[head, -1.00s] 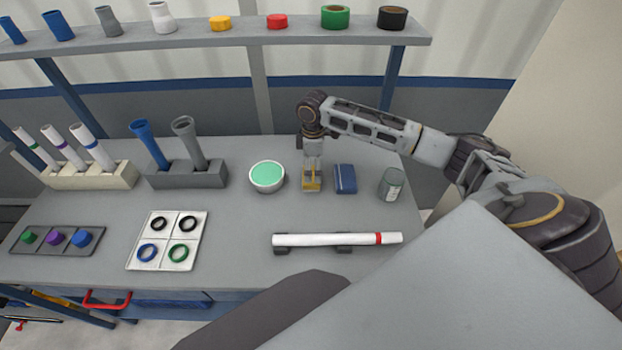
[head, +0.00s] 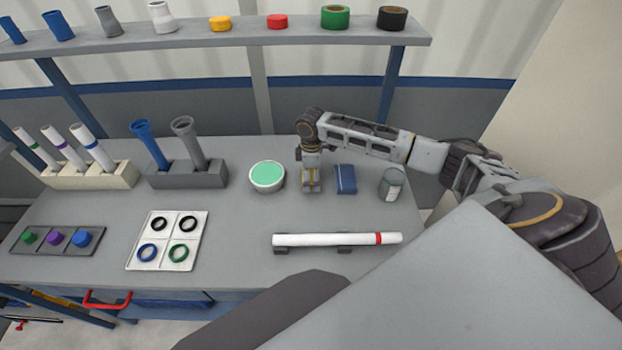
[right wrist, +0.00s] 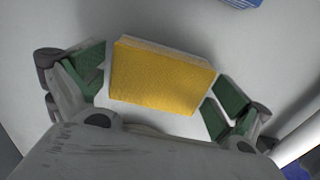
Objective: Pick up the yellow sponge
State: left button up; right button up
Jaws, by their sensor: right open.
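The yellow sponge (right wrist: 160,78) lies on the grey table between the green-padded fingers of my right gripper (right wrist: 157,98) in the right wrist view. The fingers are open, one on each side of it, with a narrow gap at the left; contact at the right is hard to tell. In the head view my right gripper (head: 311,186) points down at the tabletop and hides nearly all of the sponge. My left gripper is not in view.
A blue block (head: 346,179) stands close to the right of the gripper, and a grey-green jar (head: 391,184) farther right. A white bowl with green contents (head: 267,176) is close on the left. A white pipe (head: 325,240) lies in front on supports. A shelf (head: 300,37) runs behind.

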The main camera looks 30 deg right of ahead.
aim_at(311, 174)
jog(key=c, duration=0.8)
jog(key=shift+r, duration=0.1)
jog(key=shift+r, duration=4.95)
